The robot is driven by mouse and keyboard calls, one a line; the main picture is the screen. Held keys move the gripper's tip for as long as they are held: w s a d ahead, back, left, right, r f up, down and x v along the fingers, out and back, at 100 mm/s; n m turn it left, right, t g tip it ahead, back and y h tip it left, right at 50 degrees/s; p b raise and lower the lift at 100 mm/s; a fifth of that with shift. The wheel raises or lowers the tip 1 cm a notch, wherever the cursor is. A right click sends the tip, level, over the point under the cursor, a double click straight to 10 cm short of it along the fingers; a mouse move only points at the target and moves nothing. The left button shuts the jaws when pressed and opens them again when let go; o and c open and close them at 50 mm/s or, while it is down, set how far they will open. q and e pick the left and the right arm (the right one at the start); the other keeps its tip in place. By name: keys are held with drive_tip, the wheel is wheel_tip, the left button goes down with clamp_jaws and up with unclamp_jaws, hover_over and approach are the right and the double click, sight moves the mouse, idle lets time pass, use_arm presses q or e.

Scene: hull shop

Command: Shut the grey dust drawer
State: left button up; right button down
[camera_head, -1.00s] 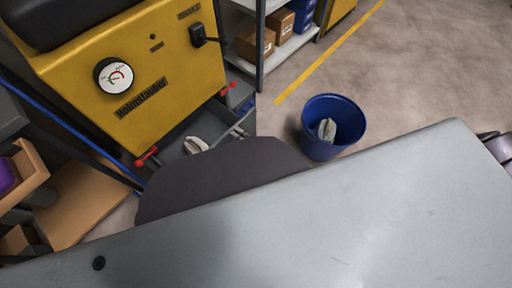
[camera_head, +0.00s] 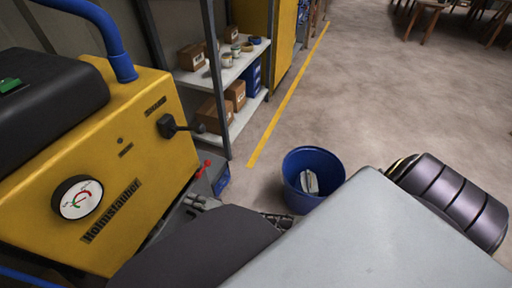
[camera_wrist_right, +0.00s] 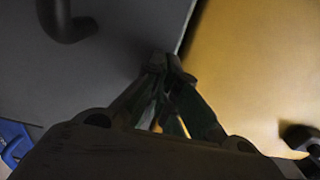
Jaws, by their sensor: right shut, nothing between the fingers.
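The yellow machine (camera_head: 130,190) with a round gauge stands at the left in the head view. My right gripper (camera_head: 280,220) shows only in part in the head view. In the right wrist view its fingers (camera_wrist_right: 168,65) are shut and empty, close to the seam between a grey surface with a dark handle (camera_wrist_right: 65,22) and a yellow panel (camera_wrist_right: 255,70).
A blue bin (camera_head: 313,180) with a whitish item in it stands on the floor right of the machine. A shelf (camera_head: 222,75) with boxes and cans is behind. The floor at right is open.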

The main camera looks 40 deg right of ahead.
use_arm(q)
drive_tip(key=shift+w+a+r, duration=0.1)
drive_tip(key=shift+w+r, duration=0.1)
drive_tip(key=shift+w, duration=0.3)
use_arm(e)
drive_tip(key=shift+w+a+r, duration=0.1)
drive_tip(key=shift+w+a, duration=0.1)
drive_tip(key=shift+w, duration=0.15)
drive_tip(key=shift+r, duration=0.1)
